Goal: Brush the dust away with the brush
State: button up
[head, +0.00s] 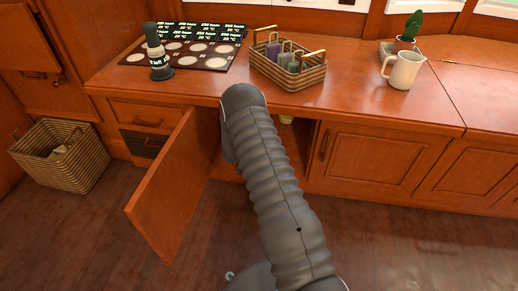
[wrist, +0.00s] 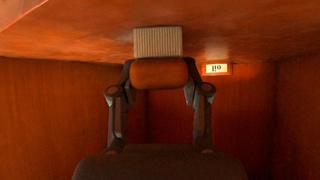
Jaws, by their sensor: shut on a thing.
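In the wrist view, my gripper (wrist: 158,84) is shut on a brush with a rounded orange-brown handle (wrist: 165,73) and a block of pale, ribbed bristles (wrist: 158,42). The bristles point toward the top of the picture, close to or touching a red-brown wooden surface (wrist: 75,25); I cannot tell which. Wooden walls enclose the gripper. In the head view, my arm reaches into the open cabinet under the counter, and the gripper and brush are hidden there. No dust can be clearly made out.
The open cabinet door (head: 165,190) stands left of my arm. A small label (wrist: 216,69), its text seemingly upside down, is inside. On the counter are a pitcher (head: 402,70), a basket (head: 302,78) and a dark bottle-like thing (head: 157,58). A wicker basket (head: 83,165) stands on the floor.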

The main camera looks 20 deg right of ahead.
jog(key=shift+s+a+p, duration=0.15)
jog(key=shift+s+a, duration=0.6)
jog(key=shift+s, duration=0.35)
jog(key=shift+s+a+p, duration=0.2)
jog(key=shift+s+a, duration=0.55)
jog(key=shift+s, duration=0.3)
jog(key=shift+s+a+p, duration=0.15)
jog(key=shift+s+a, duration=0.6)
jog(key=shift+s, duration=0.35)
jog(key=shift+w+d+f+b, duration=0.2)
jog(key=shift+w+d, duration=0.35)
jog(key=shift+w, duration=0.25)
jog(key=shift+w+d+f+b, duration=0.1)
jog(key=shift+w+d+b, duration=0.05)
jog(key=shift+w+d, duration=0.5)
jog(key=shift+w, duration=0.25)
jog(key=shift+c, duration=0.5)
jog(key=shift+w+d+r, duration=0.1)
jog(key=shift+w+d, duration=0.65)
jog(key=shift+w, duration=0.35)
jog(key=shift+w+d+r, duration=0.1)
jog(key=shift+w+d, duration=0.6)
jog(key=shift+w, duration=0.35)
jog(key=shift+w+d+r, duration=0.1)
jog(key=shift+w+d, duration=0.65)
jog(key=shift+w, duration=0.35)
jog(key=shift+r, duration=0.15)
jog(key=shift+r+p, duration=2.1)
jog(key=shift+r, duration=0.75)
